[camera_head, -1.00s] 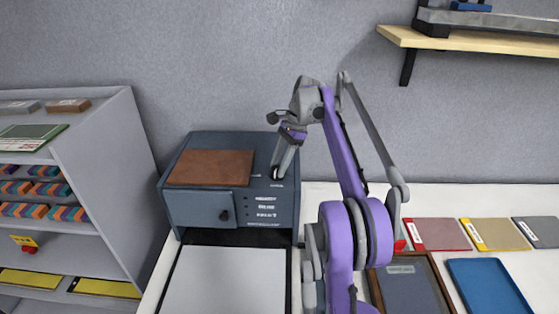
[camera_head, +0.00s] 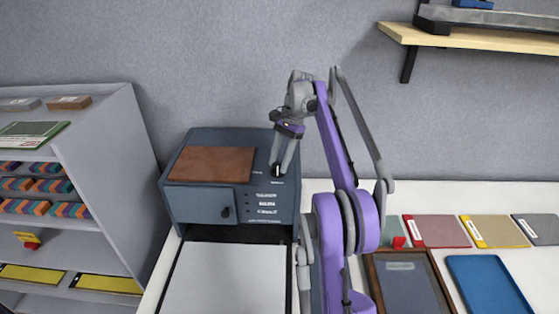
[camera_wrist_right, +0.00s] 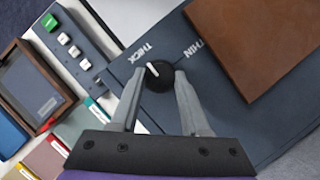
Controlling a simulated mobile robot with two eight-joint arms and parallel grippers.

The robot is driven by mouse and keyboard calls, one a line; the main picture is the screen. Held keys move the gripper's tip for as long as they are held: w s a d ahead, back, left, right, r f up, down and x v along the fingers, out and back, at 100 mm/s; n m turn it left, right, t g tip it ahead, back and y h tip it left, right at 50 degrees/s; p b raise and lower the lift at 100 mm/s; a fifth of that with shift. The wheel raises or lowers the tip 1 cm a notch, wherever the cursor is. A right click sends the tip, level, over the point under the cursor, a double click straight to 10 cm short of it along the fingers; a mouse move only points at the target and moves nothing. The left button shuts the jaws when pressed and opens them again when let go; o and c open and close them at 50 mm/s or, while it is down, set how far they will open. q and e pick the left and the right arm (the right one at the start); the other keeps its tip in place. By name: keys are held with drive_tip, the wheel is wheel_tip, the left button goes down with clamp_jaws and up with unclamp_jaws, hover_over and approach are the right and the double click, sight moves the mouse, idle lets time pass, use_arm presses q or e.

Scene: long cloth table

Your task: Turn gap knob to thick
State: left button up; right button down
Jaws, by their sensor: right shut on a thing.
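A blue-grey machine (camera_head: 186,206) stands on the table against the wall. Its black gap knob (camera_wrist_right: 158,78) is on the top face, with THICK and THIN lettered beside it in the right wrist view. The knob's white pointer line points up and left there, towards the THICK side. My right gripper (camera_head: 278,170) comes down on the knob from above; its fingers (camera_wrist_right: 160,88) are shut on the knob's two sides. In the head view the fingers largely hide the knob. My left gripper is not in view.
A brown board (camera_head: 212,164) lies on the machine's top, left of the knob. A white panel (camera_head: 228,280) lies before the machine. A shelf unit (camera_head: 105,180) stands at left. A framed panel (camera_head: 400,268), blue tray (camera_head: 487,285) and coloured boards lie at right.

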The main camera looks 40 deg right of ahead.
drive_tip(key=shift+c, duration=1.9)
unclamp_jaws()
drive_tip(key=shift+m, duration=0.3)
